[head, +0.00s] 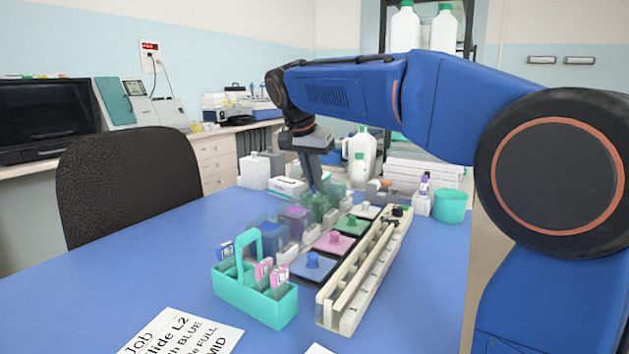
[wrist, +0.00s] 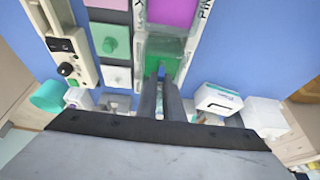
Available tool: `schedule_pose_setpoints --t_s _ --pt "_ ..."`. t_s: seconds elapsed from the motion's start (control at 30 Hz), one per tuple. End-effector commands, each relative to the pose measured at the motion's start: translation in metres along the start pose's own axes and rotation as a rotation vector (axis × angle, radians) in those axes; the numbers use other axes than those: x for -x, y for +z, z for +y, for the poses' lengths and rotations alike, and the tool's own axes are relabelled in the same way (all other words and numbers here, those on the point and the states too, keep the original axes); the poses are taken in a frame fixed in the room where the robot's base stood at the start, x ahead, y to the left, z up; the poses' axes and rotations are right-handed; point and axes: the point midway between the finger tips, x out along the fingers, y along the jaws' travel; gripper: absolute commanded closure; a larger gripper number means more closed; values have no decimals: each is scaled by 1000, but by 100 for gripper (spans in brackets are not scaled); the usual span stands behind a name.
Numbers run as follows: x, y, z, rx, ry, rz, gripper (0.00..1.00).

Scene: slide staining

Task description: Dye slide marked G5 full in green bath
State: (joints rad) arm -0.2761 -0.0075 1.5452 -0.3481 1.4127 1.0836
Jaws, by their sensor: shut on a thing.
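My gripper (head: 317,186) points down over the green bath (head: 316,208), with its fingertips at the bath's opening. In the wrist view, the fingers (wrist: 161,76) reach to the near end of the green bath (wrist: 166,63). The gripper is shut on a slide, mostly hidden by the fingers and the bath; its mark cannot be read. The teal slide carrier (head: 254,298) holds several slides with blue and pink labels, too small to read.
The purple bath (head: 295,218) and blue bath (head: 267,233) stand nearer in the same row. Pink (head: 334,241) and blue (head: 312,264) lids lie beside them. A long cream rack (head: 367,272) runs to their right. A job card (head: 183,334) lies in front. The table's left side is clear.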

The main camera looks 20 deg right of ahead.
Motion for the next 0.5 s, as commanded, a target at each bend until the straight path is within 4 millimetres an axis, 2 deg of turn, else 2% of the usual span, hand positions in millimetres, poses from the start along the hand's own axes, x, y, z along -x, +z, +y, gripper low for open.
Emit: schedule_pose_setpoints --t_s 0.23,0.5 --pt "2 -1 0 0 0 0 100" --pt "25 -11 0 -1 -1 1 100"
